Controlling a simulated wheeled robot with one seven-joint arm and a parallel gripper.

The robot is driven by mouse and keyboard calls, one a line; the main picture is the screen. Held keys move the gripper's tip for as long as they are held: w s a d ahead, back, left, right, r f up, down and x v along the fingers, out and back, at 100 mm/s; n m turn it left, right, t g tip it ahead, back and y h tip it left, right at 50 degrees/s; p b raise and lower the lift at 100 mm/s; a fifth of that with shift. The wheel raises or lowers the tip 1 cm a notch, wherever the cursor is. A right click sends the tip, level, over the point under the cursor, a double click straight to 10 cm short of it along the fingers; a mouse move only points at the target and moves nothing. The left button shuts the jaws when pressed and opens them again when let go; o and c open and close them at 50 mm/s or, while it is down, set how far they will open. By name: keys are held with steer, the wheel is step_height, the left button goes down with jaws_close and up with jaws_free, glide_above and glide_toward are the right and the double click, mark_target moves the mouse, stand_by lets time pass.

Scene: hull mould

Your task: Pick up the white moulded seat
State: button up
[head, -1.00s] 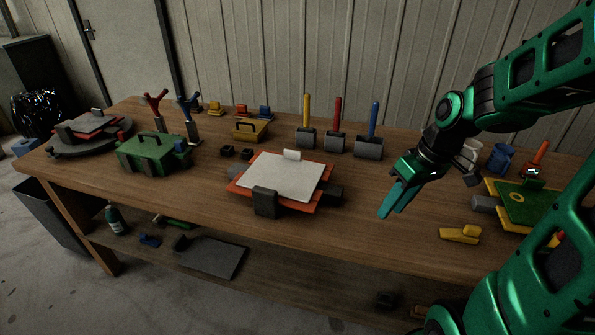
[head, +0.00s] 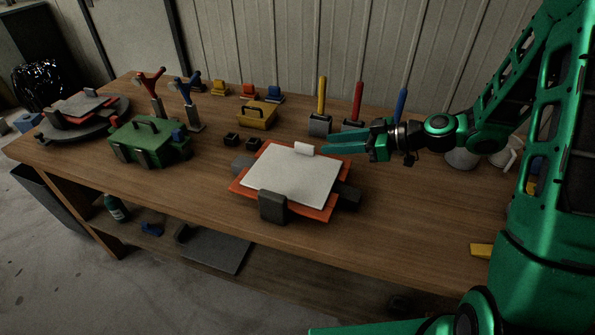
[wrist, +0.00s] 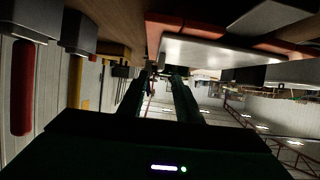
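The white moulded seat appears as a pale flat panel (head: 292,178) lying on an orange-red mould base (head: 243,186). A small white block (head: 304,149) stands at its back edge. In the wrist view the white panel (wrist: 220,52) shows edge-on at upper right, over the red base. My gripper (head: 325,142) is just behind and right of the panel's back edge, fingers pointing left, close to the white block. I cannot tell whether they touch. The wrist view shows the two fingers (wrist: 162,76) apart with an empty gap between them.
Dark clamp blocks (head: 273,207) sit around the mould. Yellow, red and blue-handled rollers (head: 320,122) stand behind my gripper. A green case (head: 150,142) and a yellow toolbox (head: 257,115) are to the left.

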mark_target(305, 145)
steer(key=x, duration=0.4)
steer(key=shift+w+f, duration=0.2)
steer(key=shift+w, duration=0.05)
steer(key=shift+r+x, duration=0.2)
steer(key=shift+x, duration=2.45)
steer(key=shift+s+a, duration=0.1)
jaws_close()
